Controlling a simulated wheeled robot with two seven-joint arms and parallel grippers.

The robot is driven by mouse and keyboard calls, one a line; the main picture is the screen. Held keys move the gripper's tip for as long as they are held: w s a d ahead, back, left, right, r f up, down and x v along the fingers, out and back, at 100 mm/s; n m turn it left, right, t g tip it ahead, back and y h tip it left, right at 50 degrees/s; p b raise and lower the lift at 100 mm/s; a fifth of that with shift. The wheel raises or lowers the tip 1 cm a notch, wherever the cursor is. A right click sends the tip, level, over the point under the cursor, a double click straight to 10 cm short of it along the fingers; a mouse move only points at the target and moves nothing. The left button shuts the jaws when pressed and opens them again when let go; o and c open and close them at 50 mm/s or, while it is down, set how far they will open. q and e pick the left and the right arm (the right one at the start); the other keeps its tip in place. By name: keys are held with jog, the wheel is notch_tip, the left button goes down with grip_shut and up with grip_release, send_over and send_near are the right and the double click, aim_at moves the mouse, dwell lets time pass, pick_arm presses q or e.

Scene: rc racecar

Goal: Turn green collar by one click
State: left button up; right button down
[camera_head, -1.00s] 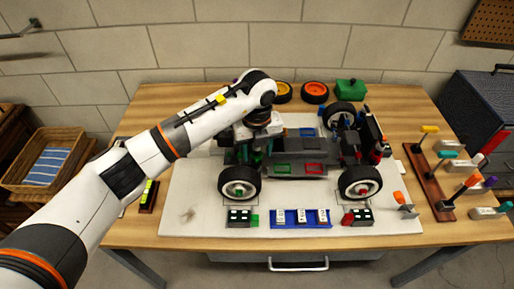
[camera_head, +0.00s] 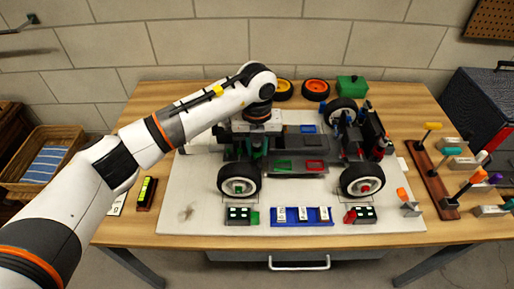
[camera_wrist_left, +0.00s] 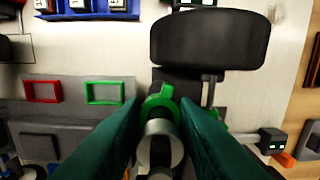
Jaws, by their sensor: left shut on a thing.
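The green collar (camera_wrist_left: 161,96) shows in the left wrist view as a bright green ring with a tab at its top, around a grey metal shaft. The dark green fingers of my left gripper (camera_wrist_left: 161,108) lie on both sides of it and are shut on it. In the head view my left gripper (camera_head: 257,146) points down at the left end of the racecar (camera_head: 300,163), just behind the near left wheel (camera_head: 239,181). The collar is mostly hidden there by the gripper. My right gripper is not in view.
A tool rack (camera_head: 432,183) stands at the right.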

pick_arm(q)
jog(key=m+b, duration=0.2)
jog(key=m, duration=0.1)
jog(key=shift+f+m, duration=0.15)
jog(key=shift+m, duration=0.15)
jog(key=shift+a+m+b, duration=0.1)
jog(key=shift+m+b, duration=1.2)
jog(key=shift+m, duration=0.3)
jog(key=o, duration=1)
jog(key=shift+r, duration=0.2)
notch_tip(320, 180, up, 12)
jog(key=shift+b, duration=0.45)
jog(key=shift+f, duration=0.1)
